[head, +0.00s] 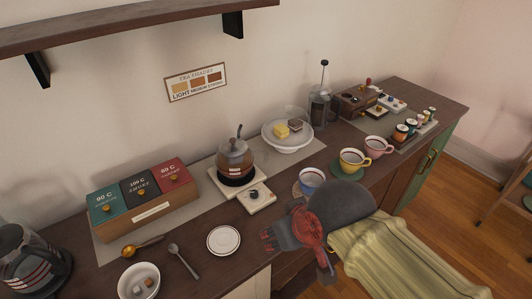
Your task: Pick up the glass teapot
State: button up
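The glass teapot (235,158), with brown contents and a knobbed lid, sits upright on a dark round warmer (237,179) near the middle of the counter. A pale square block with a dark knob stands just in front of it. My gripper (267,240), grey with red parts, is over the counter's front edge, in front of and to the right of the teapot. It is apart from the teapot and appears to hold nothing. Its fingers are small and seen from above, so their opening is unclear.
A dark-handled glass pot (35,262) stands far left. A tea box (145,200), spoons and a white saucer (224,241) lie left of my gripper. A blue cup (311,179), yellow cup (354,159) and cake stand (287,144) are to the right. A shelf (130,22) hangs above.

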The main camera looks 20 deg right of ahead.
aim_at(235, 168)
jog(key=z, duration=1.05)
jog(key=k+j+z, duration=0.25)
jog(key=z, duration=0.15)
jog(key=k+j+z, duration=0.25)
jog(key=z, duration=0.15)
jog(key=j, duration=0.1)
